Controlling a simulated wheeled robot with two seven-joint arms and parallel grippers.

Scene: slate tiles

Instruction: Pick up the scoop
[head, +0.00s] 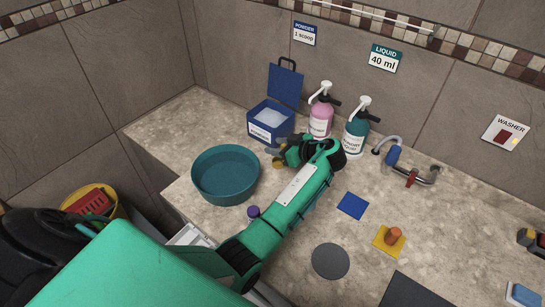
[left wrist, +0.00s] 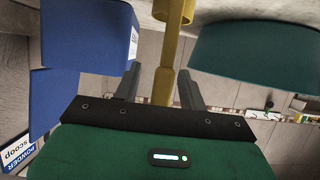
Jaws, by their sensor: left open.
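The scoop looks to be the yellow rod-like piece (left wrist: 166,75) in the left wrist view. It stands between the two fingers of my left gripper (left wrist: 160,88), with a gap on each side. In the head view, a small yellow part (head: 278,163) shows by my left gripper (head: 276,148), between the blue powder box (head: 268,131) and the teal basin (head: 225,192). My left gripper is open. Its arm hides much of the area behind it. My right gripper is not in view.
A pink pump bottle (head: 320,118) and a teal pump bottle (head: 355,137) stand close behind my left wrist. A tap (head: 412,177) is further right. A blue square (head: 351,206), an orange-knobbed yellow piece (head: 389,240) and a dark disc (head: 330,261) lie on the counter.

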